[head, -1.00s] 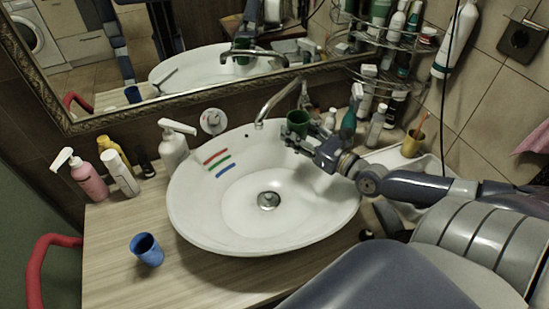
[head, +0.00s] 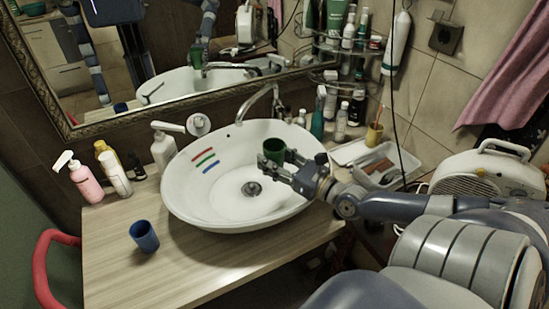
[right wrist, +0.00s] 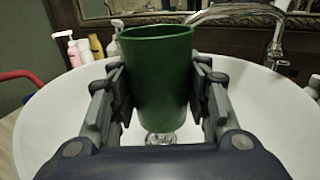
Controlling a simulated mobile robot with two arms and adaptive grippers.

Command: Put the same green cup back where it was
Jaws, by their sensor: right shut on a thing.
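The green cup (head: 274,150) is upright in my right gripper (head: 277,165), above the right part of the white basin (head: 185,208). In the right wrist view the green cup (right wrist: 158,75) stands between the two fingers of my right gripper (right wrist: 160,95), which are shut on its sides. The basin's drain shows below the cup. My left gripper is not in view.
A blue cup (head: 144,236) stands on the wooden counter (head: 115,265) at the front left. Soap bottles (head: 85,180) stand at the left. A faucet (head: 262,95) rises behind the basin.

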